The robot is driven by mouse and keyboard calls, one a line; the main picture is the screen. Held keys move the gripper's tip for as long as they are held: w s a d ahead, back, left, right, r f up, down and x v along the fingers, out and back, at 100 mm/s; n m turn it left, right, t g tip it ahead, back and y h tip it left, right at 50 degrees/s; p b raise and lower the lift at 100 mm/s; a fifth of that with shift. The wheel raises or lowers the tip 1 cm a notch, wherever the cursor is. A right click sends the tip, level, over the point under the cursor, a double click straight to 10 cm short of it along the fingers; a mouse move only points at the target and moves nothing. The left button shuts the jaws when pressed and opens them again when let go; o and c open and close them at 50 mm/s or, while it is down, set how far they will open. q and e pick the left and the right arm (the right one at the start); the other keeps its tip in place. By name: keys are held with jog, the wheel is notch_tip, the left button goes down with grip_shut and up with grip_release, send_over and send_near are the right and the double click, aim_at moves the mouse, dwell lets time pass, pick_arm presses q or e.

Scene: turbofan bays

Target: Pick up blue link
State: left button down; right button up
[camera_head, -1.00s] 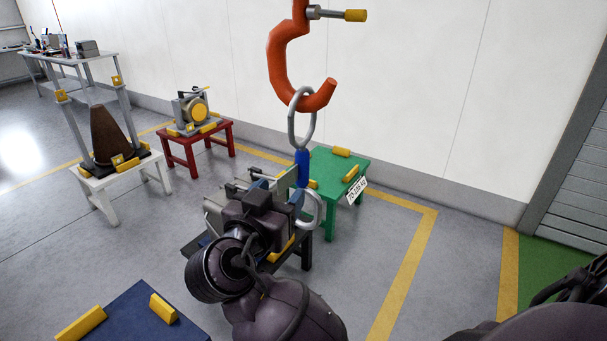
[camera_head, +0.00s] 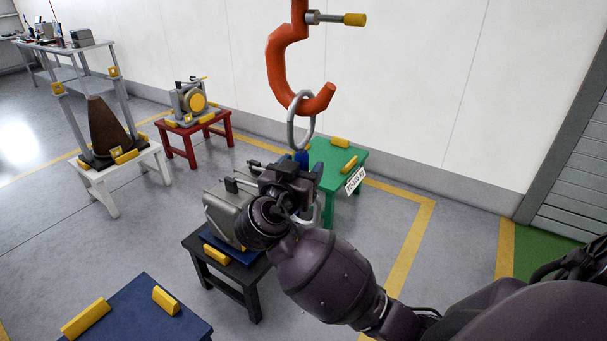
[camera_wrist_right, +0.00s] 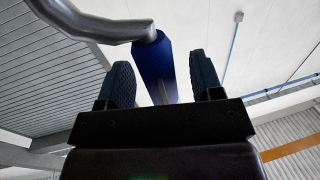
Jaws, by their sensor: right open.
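The blue link (camera_head: 301,157) hangs below a grey ring (camera_head: 297,122) on the orange hook (camera_head: 275,62). Its lower part is hidden behind my right gripper (camera_head: 290,172) in the head view. In the right wrist view the blue link (camera_wrist_right: 154,66) stands between the two dark fingers of my right gripper (camera_wrist_right: 165,88), nearer the left finger. A gap shows between the link and the right finger. I cannot tell if the left finger touches it. The right gripper is open. My left gripper is not in view.
A grey unit (camera_head: 227,211) sits on a black stand (camera_head: 234,274) beside my right wrist. A green table (camera_head: 331,176) stands behind the gripper. A blue-topped table (camera_head: 140,312) is at the front left. A bent grey bar (camera_wrist_right: 95,27) meets the link's top.

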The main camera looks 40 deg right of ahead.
jog(key=shift+c, duration=0.4)
grip_shut()
jog(key=shift+w+r, duration=0.1)
jog(key=shift+r, duration=0.05)
